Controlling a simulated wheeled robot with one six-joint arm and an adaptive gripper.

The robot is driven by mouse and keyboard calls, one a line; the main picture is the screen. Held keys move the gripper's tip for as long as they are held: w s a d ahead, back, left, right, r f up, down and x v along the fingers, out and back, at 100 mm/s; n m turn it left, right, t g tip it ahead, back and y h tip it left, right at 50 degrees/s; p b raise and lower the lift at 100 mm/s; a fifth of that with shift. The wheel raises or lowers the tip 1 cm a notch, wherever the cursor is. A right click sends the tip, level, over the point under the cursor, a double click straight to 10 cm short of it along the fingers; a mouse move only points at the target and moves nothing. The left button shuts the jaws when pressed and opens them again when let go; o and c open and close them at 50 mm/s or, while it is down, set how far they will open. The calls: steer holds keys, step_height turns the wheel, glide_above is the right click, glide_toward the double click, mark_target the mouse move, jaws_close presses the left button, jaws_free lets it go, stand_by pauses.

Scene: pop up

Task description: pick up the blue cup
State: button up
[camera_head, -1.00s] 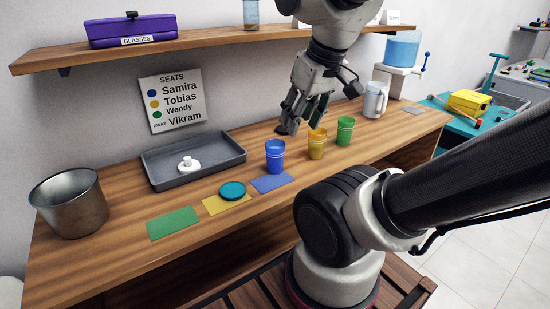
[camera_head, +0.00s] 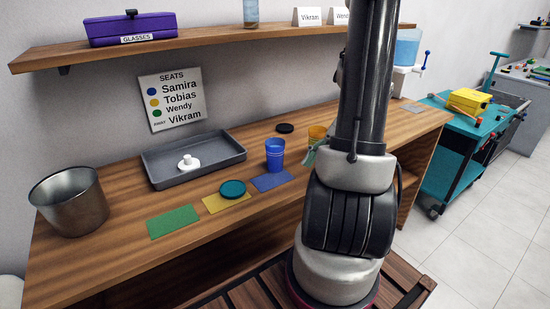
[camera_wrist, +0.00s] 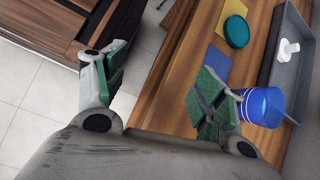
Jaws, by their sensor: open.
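The blue cup (camera_head: 275,156) stands upright on the wooden counter, just behind a blue mat (camera_head: 272,181). In the wrist view the blue cup (camera_wrist: 264,106) is at the right, partly hidden behind one finger. My gripper (camera_wrist: 160,82) is open and empty, its green-padded fingers spread wide. The cup lies outside the gap between them, beside the right-hand finger; I cannot tell whether they touch. In the head view my arm hides most of the gripper; only a fingertip shows right of the cup.
A dark disc (camera_head: 285,128) lies behind. A teal disc (camera_head: 232,189) lies on a yellow mat (camera_head: 213,206). A grey tray (camera_head: 160,178) and metal bucket (camera_head: 70,203) stand left. A shelf (camera_head: 200,47) overhangs.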

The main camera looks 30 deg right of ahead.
mark_target(275, 159)
steer(key=w+f+m+t+y, duration=0.1)
steer(key=f+m, duration=0.1)
steer(key=w+d+f+m+t+y, duration=0.1)
steer(key=w+m+t, duration=0.1)
steer(key=m, duration=0.1)
steer(key=shift+w+f, duration=0.3)
steer(key=shift+f, duration=0.05)
steer(key=w+m+t, duration=0.1)
steer(key=w+m+y, duration=0.1)
steer(key=w, duration=0.1)
steer(key=shift+d+f+t, duration=0.15)
steer(key=shift+f+t, duration=0.05)
steer(key=shift+t, duration=0.2)
steer(key=w+r+m+t, duration=0.1)
steer(key=w+r+m, duration=0.1)
steer(key=w, duration=0.1)
steer(key=w+r+m+t, duration=0.1)
steer(key=w, duration=0.1)
steer(key=shift+w+d+t, duration=0.15)
steer(key=shift+w+t, duration=0.05)
steer(key=shift+t, duration=0.1)
steer(key=x, duration=0.7)
steer(key=shift+w+a+f, duration=0.15)
steer(key=shift+w+a, duration=0.05)
steer(key=shift+a, duration=0.05)
steer(key=c, duration=1.2)
